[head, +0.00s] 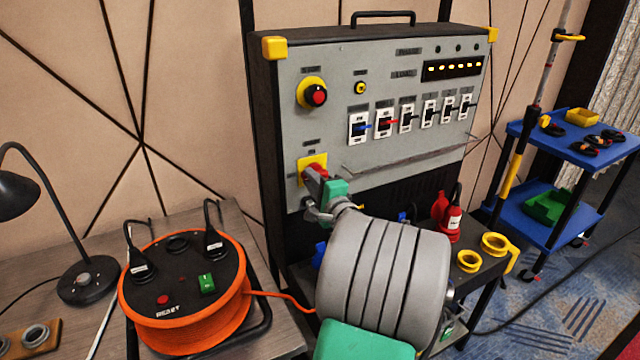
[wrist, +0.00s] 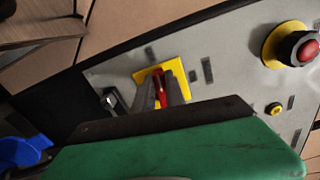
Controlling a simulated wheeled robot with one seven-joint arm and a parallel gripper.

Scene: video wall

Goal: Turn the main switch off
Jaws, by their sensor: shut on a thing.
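The main switch is a red handle (wrist: 160,92) on a yellow plate (head: 305,162) at the lower left of the grey panel (head: 390,170). The plate also shows in the wrist view (wrist: 177,70). My gripper (head: 314,174) is at the switch, with its grey fingers on either side of the red handle, shut on it. In the wrist view the fingertips (wrist: 163,94) meet the handle just in front of the plate. My arm and the green part of my gripper hide some of the handle, so its exact angle is hard to tell.
Above the switch are a red emergency button (head: 317,95) and a row of breakers (head: 408,118). An orange cable reel (head: 190,300) and a black lamp (head: 85,280) stand on the left table. A blue cart (head: 590,150) stands at right.

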